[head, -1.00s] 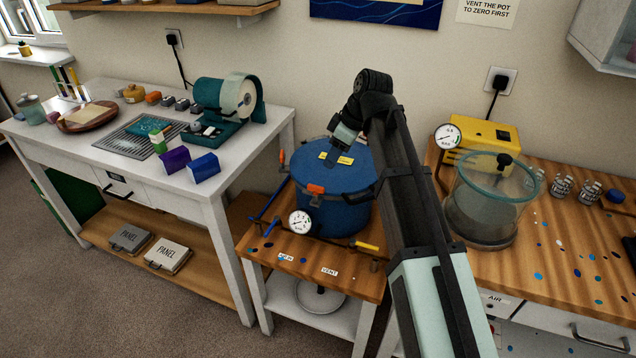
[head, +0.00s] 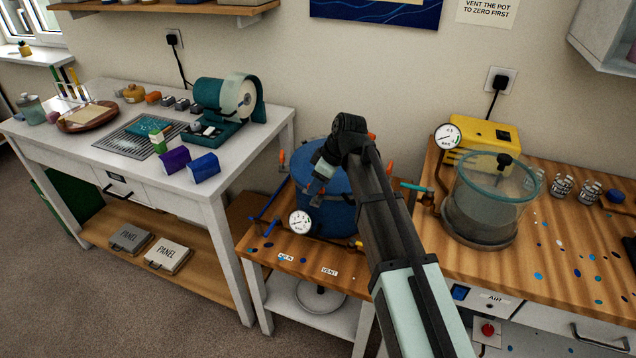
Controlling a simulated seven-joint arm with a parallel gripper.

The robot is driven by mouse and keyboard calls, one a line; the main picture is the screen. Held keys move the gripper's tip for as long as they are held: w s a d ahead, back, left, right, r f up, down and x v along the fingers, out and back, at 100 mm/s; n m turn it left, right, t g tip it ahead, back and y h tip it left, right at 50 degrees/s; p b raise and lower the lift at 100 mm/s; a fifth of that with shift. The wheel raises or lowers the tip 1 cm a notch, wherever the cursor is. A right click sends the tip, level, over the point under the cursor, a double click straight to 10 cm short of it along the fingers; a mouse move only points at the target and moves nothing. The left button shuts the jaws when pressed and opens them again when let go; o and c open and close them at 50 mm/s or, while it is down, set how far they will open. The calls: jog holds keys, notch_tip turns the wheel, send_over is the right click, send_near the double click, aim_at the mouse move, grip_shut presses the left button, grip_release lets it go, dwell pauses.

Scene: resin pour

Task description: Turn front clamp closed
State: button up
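The blue pressure pot (head: 328,212) stands on the small wooden-topped stand in the head view. Orange-tipped clamps show at its left (head: 281,160) and right (head: 390,167) sides, and a bit of another orange tip shows behind my arm. My gripper (head: 318,188) points down at the pot's near side, over the place of the front clamp. The gripper covers the front clamp, so its position and any contact cannot be told. The fingers are small and dark, and their opening is unclear. My arm hides much of the lid.
A round gauge (head: 300,222) and blue-handled pipework sit at the pot's front left. A glass chamber (head: 490,200) and a yellow pump (head: 488,137) stand on the right bench (head: 570,240). A teal-handled valve (head: 417,187) is right of my arm. The left table (head: 240,150) holds a grinder.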

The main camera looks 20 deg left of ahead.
jog(key=shift+c, duration=0.4)
grip_shut()
jog(key=shift+m, duration=0.4)
jog(key=m+t, duration=0.1)
jog(key=m, duration=0.2)
jog(key=shift+s, duration=0.2)
jog(key=m+t+h, duration=0.1)
jog(key=m+t, duration=0.1)
jog(key=m, duration=0.3)
jog(key=shift+a, duration=0.15)
jog(key=m+h, duration=0.1)
jog(key=m, duration=0.1)
jog(key=m+t, duration=0.1)
jog(key=m, duration=0.1)
jog(key=shift+a+m+h, duration=0.1)
jog(key=shift+m+h, duration=0.3)
jog(key=m, duration=0.2)
jog(key=m+h, duration=0.1)
jog(key=m, duration=0.1)
jog(key=shift+a+t+h, duration=0.1)
jog(key=shift+t+h, duration=0.2)
jog(key=shift+s+m, duration=0.1)
jog(key=shift+m, duration=0.2)
